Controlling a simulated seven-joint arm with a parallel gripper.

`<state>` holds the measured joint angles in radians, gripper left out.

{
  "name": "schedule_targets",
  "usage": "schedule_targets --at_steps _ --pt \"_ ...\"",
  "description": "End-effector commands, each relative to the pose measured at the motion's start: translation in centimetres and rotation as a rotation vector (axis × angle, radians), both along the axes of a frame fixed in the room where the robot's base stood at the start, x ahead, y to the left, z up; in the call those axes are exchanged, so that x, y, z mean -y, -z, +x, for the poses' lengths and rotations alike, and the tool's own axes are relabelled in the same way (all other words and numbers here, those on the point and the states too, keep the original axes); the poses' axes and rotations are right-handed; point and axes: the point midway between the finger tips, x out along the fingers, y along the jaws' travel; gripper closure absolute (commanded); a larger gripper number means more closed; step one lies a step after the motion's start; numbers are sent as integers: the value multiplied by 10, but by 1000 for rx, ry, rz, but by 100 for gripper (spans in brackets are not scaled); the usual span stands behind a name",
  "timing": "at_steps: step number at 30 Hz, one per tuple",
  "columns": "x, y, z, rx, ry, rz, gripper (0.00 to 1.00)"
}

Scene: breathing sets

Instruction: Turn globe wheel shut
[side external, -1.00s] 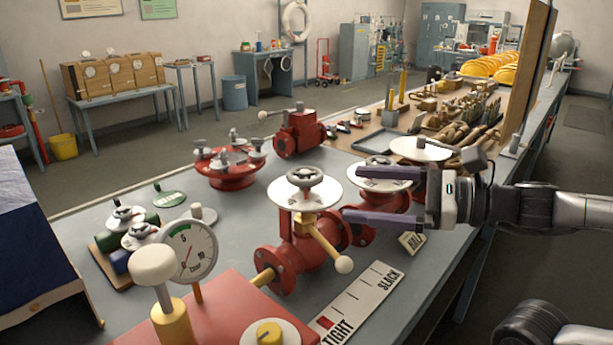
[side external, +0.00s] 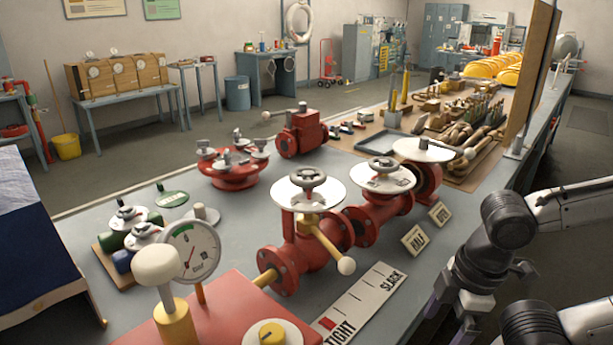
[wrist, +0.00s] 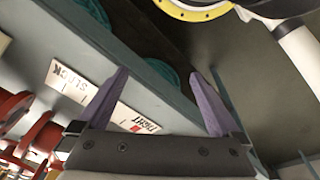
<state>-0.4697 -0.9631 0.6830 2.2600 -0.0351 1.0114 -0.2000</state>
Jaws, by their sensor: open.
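A red valve with a white disc (side external: 325,196) and a grey handwheel (side external: 308,178) stands at the front of the bench. A yellow lever with a white ball (side external: 346,266) projects from it. Behind it is a second red valve with a similar white disc (side external: 401,181) and handwheel (side external: 382,165). I cannot tell which is the globe wheel. My gripper (side external: 440,335) points down by the bench's right edge, apart from both wheels. In the wrist view its purple fingers (wrist: 160,73) are spread and empty. Red valve parts (wrist: 15,110) show at that view's left.
A SLACK/TIGHT strip (side external: 362,300) lies on the bench, also in the wrist view (wrist: 100,95). Two small tags (side external: 415,240) stand beside the valves. A pressure gauge (side external: 200,245) and white knob (side external: 156,263) stand front left. A wooden panel (side external: 532,70) rises behind.

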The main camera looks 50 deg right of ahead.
Motion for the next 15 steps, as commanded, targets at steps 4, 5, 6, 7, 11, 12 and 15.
schedule_targets --at_steps 4,5,6,7,11,12,15 --pt "35 -8 21 73 -385 -301 0" --pt "41 -11 27 88 -460 -364 0" --pt "48 -17 36 108 -560 -450 0" --pt "52 -22 43 122 -633 -514 0" --pt "63 -52 78 188 -926 -803 0" --pt "63 -63 89 209 -1011 -897 0" --pt "56 -95 114 261 -1202 -1137 0"
